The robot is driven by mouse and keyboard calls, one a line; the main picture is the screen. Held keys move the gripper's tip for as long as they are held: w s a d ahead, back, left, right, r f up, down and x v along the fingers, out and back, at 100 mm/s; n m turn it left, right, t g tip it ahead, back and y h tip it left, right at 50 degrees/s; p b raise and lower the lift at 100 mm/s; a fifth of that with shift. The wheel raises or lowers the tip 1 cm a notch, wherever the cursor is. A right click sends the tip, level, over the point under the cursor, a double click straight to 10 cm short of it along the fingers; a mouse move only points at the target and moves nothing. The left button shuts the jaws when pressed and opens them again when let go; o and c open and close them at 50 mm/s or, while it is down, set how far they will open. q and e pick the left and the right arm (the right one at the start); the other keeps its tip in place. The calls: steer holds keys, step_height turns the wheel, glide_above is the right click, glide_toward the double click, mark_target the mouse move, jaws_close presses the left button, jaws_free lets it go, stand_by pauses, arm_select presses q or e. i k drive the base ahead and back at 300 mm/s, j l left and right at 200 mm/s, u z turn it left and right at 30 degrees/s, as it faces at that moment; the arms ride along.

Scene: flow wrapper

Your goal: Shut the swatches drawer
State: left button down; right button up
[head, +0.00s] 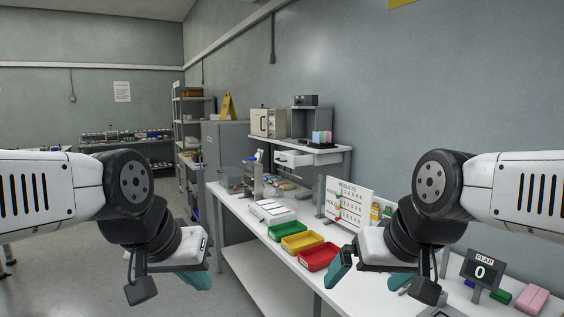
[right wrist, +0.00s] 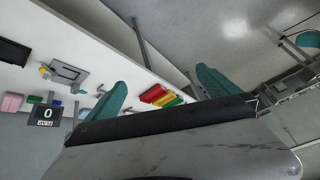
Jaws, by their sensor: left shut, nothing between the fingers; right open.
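A white drawer (head: 293,158) sticks out open below the raised shelf at the back of the bench. I cannot read a label on it or see its contents. Coloured upright cards (head: 322,138) stand on the shelf above it, to the right. My left gripper (head: 197,281) is shut and empty, left of the bench and well short of the drawer. My right gripper (head: 368,274) is open and empty over the near part of the bench, far from the drawer. Its two teal fingers stand apart in the right wrist view (right wrist: 162,92).
Green (head: 283,229), yellow (head: 302,242) and red (head: 319,257) trays lie on the white bench (head: 258,222). A results board (head: 347,203) stands behind them. A flap counter (head: 481,268) reading 0 and a pink block (head: 532,299) are at right. Floor left of the bench is clear.

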mark_target(291, 160)
steer(key=i+j, duration=0.2)
steer(key=i, duration=0.25)
steer(key=i+j, duration=0.2)
steer(key=i, duration=0.3)
steer(key=i+j, duration=0.2)
steer(key=i, duration=0.25)
steer(key=i+j, duration=0.15)
steer(key=i, duration=0.35)
steer(key=i+j+z, duration=0.1)
steer(key=i, duration=0.35)
steer(key=j, duration=0.1)
